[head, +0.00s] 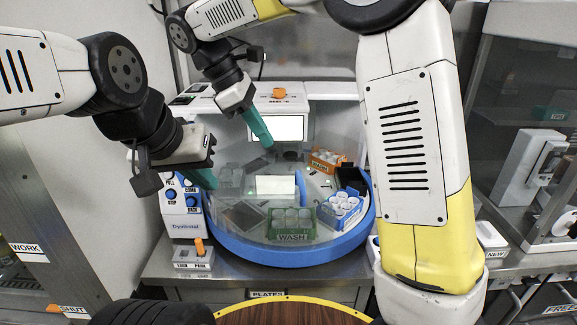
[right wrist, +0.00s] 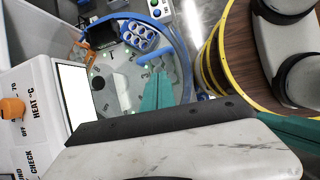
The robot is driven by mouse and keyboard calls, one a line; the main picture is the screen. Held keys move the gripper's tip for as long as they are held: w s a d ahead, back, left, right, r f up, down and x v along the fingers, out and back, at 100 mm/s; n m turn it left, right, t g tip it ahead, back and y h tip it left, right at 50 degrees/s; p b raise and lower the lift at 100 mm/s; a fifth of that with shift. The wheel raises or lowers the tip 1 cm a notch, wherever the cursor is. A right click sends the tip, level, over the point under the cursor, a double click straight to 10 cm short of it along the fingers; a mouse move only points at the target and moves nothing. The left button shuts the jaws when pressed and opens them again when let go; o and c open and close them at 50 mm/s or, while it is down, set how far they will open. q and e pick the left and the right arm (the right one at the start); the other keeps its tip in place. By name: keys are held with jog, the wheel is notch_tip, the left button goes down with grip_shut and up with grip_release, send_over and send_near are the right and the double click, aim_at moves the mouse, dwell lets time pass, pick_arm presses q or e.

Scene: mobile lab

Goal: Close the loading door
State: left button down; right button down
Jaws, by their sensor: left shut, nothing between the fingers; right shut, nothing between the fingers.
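My left gripper (head: 209,183) is shut at the rim's left side. My right gripper (head: 266,142) is shut in front of the machine's screen; its teal fingers show in the right wrist view (right wrist: 163,88).
Inside are a green WASH rack (head: 292,225), a blue rack (head: 342,210) and an orange rack (head: 327,158). A control panel (head: 183,210) stands left of the rim. A round wooden top (head: 290,312) is at the front.

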jog(key=a+f+n+h, duration=0.1)
jog(key=a+n, duration=0.1)
jog(key=a, duration=0.2)
send_near(288, 195)
jog(key=shift+w+d+r, duration=0.1)
jog(key=shift+d+r, duration=0.1)
jog(key=shift+d, duration=0.5)
jog(key=d, duration=0.1)
jog(key=d+f, duration=0.1)
jog(key=d, duration=0.1)
jog(key=shift+w+d+f, duration=0.1)
jog(key=shift+w+f, duration=0.1)
jog(key=shift+f, duration=0.1)
jog(key=shift+d+f, duration=0.2)
jog(key=shift+d, duration=0.2)
